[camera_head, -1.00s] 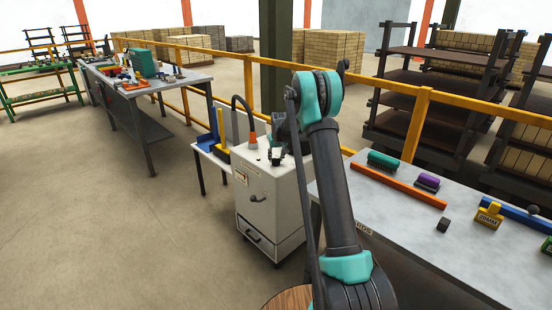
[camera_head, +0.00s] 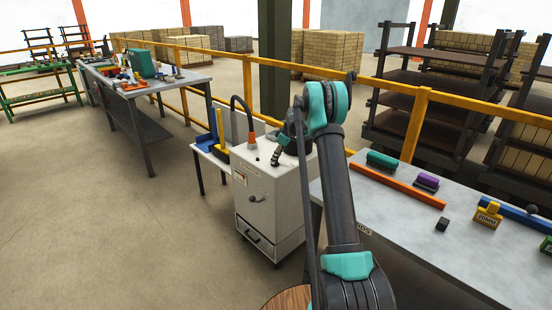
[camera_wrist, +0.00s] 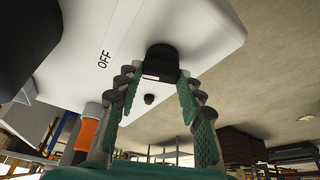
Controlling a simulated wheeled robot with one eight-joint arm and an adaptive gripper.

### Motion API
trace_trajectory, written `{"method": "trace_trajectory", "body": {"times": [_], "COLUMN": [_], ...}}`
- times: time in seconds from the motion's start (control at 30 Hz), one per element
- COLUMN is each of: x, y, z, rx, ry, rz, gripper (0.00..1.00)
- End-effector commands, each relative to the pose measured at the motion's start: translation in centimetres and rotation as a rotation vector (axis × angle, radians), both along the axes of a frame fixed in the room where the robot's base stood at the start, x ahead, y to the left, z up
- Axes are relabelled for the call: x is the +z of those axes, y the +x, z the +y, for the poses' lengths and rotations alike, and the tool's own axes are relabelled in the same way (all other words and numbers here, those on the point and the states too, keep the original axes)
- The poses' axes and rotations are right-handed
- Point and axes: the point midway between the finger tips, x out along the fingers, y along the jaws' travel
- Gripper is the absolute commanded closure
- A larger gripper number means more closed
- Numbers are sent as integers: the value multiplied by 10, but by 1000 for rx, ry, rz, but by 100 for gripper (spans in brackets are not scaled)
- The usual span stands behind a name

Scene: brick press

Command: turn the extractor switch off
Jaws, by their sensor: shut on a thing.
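The extractor is a white cabinet (camera_head: 270,205) with a dark hose and an orange cuff (camera_head: 252,138) on its top. In the wrist view its white top (camera_wrist: 205,30) carries the black switch knob (camera_wrist: 161,60) with a pale mark on its edge. The word OFF (camera_wrist: 104,59) is printed to the left of the knob. My gripper (camera_head: 275,161) is at the cabinet top. In the wrist view my gripper (camera_wrist: 158,78) has its green-padded fingers on both sides of the knob, shut on it. The fingers partly cover the knob's sides.
A small black stud (camera_wrist: 149,99) is near the knob. A grey table (camera_head: 440,235) with brushes and an orange bar (camera_head: 398,185) stands to the right. A small table with a blue tray (camera_head: 208,143) is behind left. A yellow rail (camera_head: 385,85) runs behind. The floor at left is open.

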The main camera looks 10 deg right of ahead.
Motion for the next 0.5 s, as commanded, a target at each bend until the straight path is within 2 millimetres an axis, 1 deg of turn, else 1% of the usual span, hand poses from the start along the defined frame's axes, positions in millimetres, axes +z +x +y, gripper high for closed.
{"method": "trace_trajectory", "body": {"times": [0.2, 0.5], "x": [0, 0], "y": [2, 2], "z": [-1, -1], "rx": [178, 345], "ry": [0, 0], "rz": [0, 0], "gripper": [91, 91]}}
